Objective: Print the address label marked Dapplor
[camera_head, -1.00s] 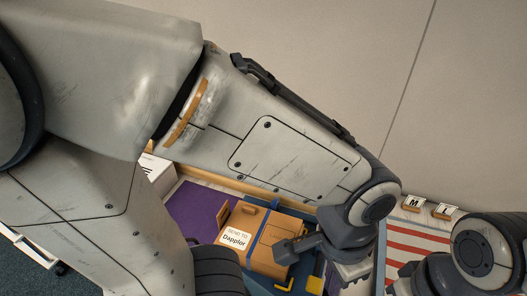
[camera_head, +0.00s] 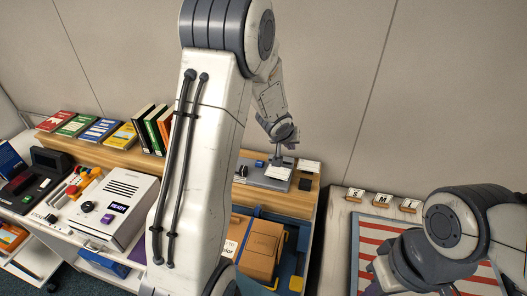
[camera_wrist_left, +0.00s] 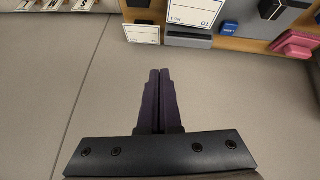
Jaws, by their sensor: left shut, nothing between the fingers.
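A brown case (camera_head: 262,250) on the lower level carries a white card (camera_head: 231,247) whose visible letters end in "lor"; my left arm hides the rest. A grey device (camera_head: 264,174) with white cards sits on the wooden shelf, its use unclear. A white machine (camera_head: 112,207) with a lit "READY" display stands at left. My left gripper (camera_head: 290,144) is above and behind the shelf, near the grey device. In the left wrist view its purple fingers (camera_wrist_left: 159,75) are together and empty, below a white card (camera_wrist_left: 195,12). My right gripper shows only partly at lower right; its jaws are unclear.
Several books (camera_head: 158,128) stand and lie along the shelf. A black device (camera_head: 42,170) and coloured stamps or handles (camera_head: 82,184) are at far left. Letter tiles (camera_head: 382,200) stand behind a red-and-white striped mat (camera_head: 372,262) at right. The wall is close behind the shelf.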

